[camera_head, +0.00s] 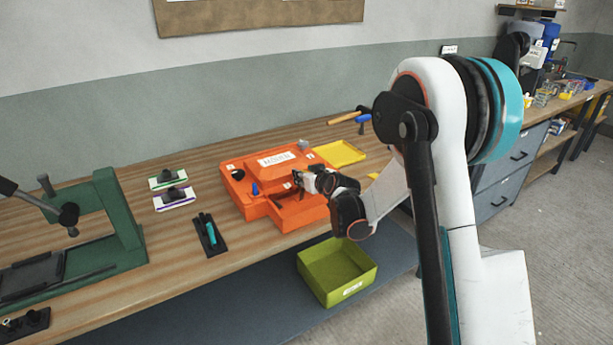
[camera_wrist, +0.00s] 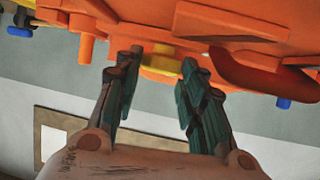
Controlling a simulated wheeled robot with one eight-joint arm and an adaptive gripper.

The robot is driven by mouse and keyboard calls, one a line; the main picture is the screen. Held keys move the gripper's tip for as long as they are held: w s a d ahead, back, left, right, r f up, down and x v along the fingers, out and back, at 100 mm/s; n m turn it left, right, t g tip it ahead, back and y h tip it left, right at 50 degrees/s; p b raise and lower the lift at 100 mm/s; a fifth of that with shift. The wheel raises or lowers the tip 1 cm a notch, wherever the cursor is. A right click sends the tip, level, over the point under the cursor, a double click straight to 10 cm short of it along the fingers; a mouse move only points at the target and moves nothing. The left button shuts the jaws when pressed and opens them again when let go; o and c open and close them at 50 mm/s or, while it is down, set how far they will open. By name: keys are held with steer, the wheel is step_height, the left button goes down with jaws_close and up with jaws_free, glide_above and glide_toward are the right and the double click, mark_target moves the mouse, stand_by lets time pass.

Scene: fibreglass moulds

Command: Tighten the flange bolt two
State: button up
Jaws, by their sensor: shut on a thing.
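The orange mould (camera_head: 235,200) with a white label on top sits on the wooden bench. In the wrist view the mould (camera_wrist: 240,55) fills the upper part of the picture. A blue peg (camera_head: 255,188) stands on the mould's front left.
A yellow tray (camera_head: 340,153) and a hammer (camera_head: 343,118) lie behind the mould. A black holder with a teal tool (camera_head: 211,235) lies at front left. A green press frame (camera_head: 118,210) stands further left. A green bin (camera_head: 338,283) is below the bench edge.

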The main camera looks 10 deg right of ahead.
steer(key=shift+a+m+h, duration=0.25)
steer(key=shift+m+h, duration=0.5)
steer(key=shift+h, duration=0.2)
steer(key=shift+a+m+h, duration=0.25)
steer(key=shift+m+h, duration=0.5)
steer(key=shift+h, duration=0.2)
steer(key=shift+m+h, duration=0.5)
steer(key=o, duration=1)
steer(key=shift+f, duration=0.1)
steer(key=shift+o, duration=0.2)
steer(key=shift+d+n+y, duration=0.3)
steer(key=shift+n+y, duration=0.6)
steer(key=shift+y, duration=0.2)
steer(key=shift+d+n+y, duration=0.25)
steer(key=shift+n+y, duration=0.65)
steer(key=shift+y, duration=0.2)
